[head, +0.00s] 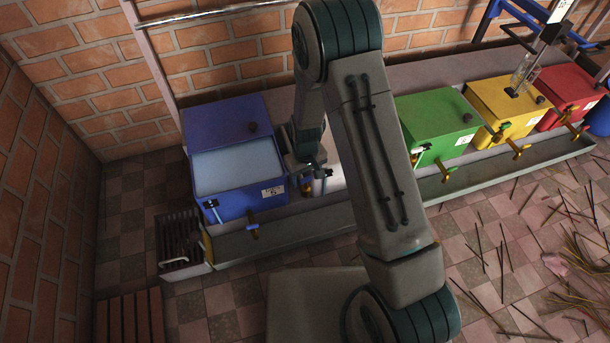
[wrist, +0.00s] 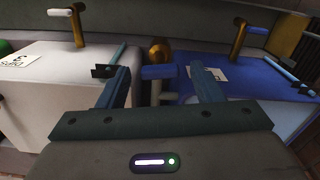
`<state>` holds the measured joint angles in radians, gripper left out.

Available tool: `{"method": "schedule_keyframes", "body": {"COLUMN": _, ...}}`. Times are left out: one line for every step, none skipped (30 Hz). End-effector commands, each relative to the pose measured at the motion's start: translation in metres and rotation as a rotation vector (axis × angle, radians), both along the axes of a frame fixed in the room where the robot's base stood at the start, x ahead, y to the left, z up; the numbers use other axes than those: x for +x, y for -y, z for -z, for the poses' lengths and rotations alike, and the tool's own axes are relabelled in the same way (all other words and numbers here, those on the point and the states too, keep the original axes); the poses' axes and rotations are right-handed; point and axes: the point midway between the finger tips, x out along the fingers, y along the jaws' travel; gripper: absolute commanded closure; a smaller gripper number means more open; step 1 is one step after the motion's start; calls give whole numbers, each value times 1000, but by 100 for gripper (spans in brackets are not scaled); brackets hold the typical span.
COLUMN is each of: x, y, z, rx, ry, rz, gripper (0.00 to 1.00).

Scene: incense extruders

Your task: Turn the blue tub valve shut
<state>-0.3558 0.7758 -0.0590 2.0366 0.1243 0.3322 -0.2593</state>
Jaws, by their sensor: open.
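The blue tub (head: 232,172) stands at the left with its lid raised and pale blue contents inside. It also shows at the right of the wrist view (wrist: 235,92). A brass valve (wrist: 159,50) with a blue handle (wrist: 158,72) lies between the blue tub and the white tub. My gripper (wrist: 160,82) is open, with one finger on each side of this handle; I cannot tell whether either touches. A brass spout (head: 253,226) is on the blue tub's front. In the head view my gripper is mostly hidden by my arm.
The white tub (wrist: 55,85) is close beside my gripper. Green (head: 436,125), yellow (head: 502,105) and red (head: 566,92) tubs stand to the right. A grey trough (head: 310,225) runs along the front. Sticks (head: 500,255) litter the floor at right.

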Motion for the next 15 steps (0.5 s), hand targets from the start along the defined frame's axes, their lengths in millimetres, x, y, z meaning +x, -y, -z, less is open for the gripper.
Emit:
{"method": "schedule_keyframes", "body": {"x": 0, "y": 0, "z": 0, "rx": 0, "ry": 0, "rz": 0, "gripper": 40}}
{"method": "schedule_keyframes", "body": {"x": 0, "y": 0, "z": 0, "rx": 0, "ry": 0, "rz": 0, "gripper": 43}}
{"method": "schedule_keyframes", "body": {"x": 0, "y": 0, "z": 0, "rx": 0, "ry": 0, "rz": 0, "gripper": 54}}
{"method": "schedule_keyframes", "body": {"x": 0, "y": 0, "z": 0, "rx": 0, "ry": 0, "rz": 0, "gripper": 62}}
{"method": "schedule_keyframes", "body": {"x": 0, "y": 0, "z": 0, "rx": 0, "ry": 0, "rz": 0, "gripper": 71}}
{"method": "schedule_keyframes", "body": {"x": 0, "y": 0, "z": 0, "rx": 0, "ry": 0, "rz": 0, "gripper": 82}}
{"method": "schedule_keyframes", "body": {"x": 0, "y": 0, "z": 0, "rx": 0, "ry": 0, "rz": 1, "gripper": 85}}
{"method": "schedule_keyframes", "body": {"x": 0, "y": 0, "z": 0, "rx": 0, "ry": 0, "rz": 1, "gripper": 85}}
{"method": "schedule_keyframes", "body": {"x": 0, "y": 0, "z": 0, "rx": 0, "ry": 0, "rz": 1, "gripper": 85}}
{"method": "schedule_keyframes", "body": {"x": 0, "y": 0, "z": -1, "rx": 0, "ry": 0, "rz": 3, "gripper": 85}}
{"method": "schedule_keyframes", "body": {"x": 0, "y": 0, "z": -1, "rx": 0, "ry": 0, "rz": 9, "gripper": 85}}
{"method": "schedule_keyframes", "body": {"x": 0, "y": 0, "z": -1, "rx": 0, "ry": -1, "rz": 24, "gripper": 85}}
{"method": "schedule_keyframes", "body": {"x": 0, "y": 0, "z": -2, "rx": 0, "ry": -1, "rz": 41, "gripper": 85}}
{"method": "schedule_keyframes", "body": {"x": 0, "y": 0, "z": -2, "rx": 0, "ry": -2, "rz": 62, "gripper": 85}}
{"method": "schedule_keyframes", "body": {"x": -1, "y": 0, "z": -2, "rx": 0, "ry": -2, "rz": 91, "gripper": 85}}
